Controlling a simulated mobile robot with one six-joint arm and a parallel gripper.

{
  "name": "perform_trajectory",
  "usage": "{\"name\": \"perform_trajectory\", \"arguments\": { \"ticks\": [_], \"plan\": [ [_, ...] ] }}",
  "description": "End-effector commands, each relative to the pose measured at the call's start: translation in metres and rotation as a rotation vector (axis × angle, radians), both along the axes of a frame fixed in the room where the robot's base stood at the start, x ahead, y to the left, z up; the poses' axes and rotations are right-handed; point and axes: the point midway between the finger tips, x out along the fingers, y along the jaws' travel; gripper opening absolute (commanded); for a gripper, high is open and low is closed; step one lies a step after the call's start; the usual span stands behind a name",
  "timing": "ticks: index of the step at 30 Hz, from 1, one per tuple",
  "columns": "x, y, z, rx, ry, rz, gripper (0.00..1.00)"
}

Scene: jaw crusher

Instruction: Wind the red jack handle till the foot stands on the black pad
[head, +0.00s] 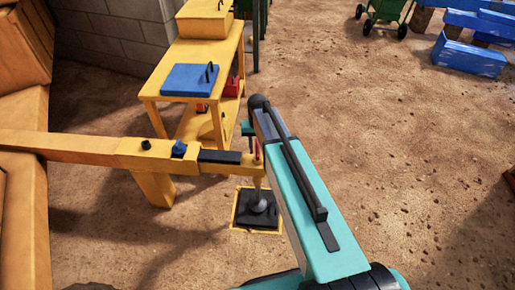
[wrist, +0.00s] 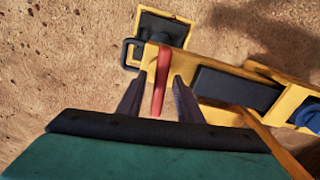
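The red jack handle (wrist: 162,78) stands up between the two dark fingers of my gripper (wrist: 157,84) in the wrist view, with a gap on each side. My gripper is open. In the head view the top of the red handle (head: 257,151) shows beside my teal arm, which hides part of the gripper. Below it, the jack's grey leg ends in a round foot (head: 258,204) over the black pad (head: 262,222). I cannot tell whether the foot touches the pad. The black pad (wrist: 158,24) also shows at the top of the wrist view.
A yellow outrigger beam (head: 85,146) with a blue knob (head: 179,149) runs to the yellow machine at left. A yellow table (head: 228,55) with a blue case (head: 190,80) stands behind it. Open dirt lies to the right; blue blocks (head: 468,58) lie far right.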

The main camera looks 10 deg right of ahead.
Motion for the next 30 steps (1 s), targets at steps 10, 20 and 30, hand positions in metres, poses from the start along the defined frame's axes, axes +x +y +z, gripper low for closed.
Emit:
{"name": "perform_trajectory", "arguments": {
  "ticks": [10, 20, 30],
  "plan": [
    [0.0, 0.0, 0.0004, 0.0, 0.0, 0.0, 0.0],
    [0.0, 0.0, 0.0008, 0.0, 0.001, -0.031, 0.0],
    [-0.0001, 0.0007, 0.0016, -0.001, 0.001, -0.201, 0.0]
  ]
}}
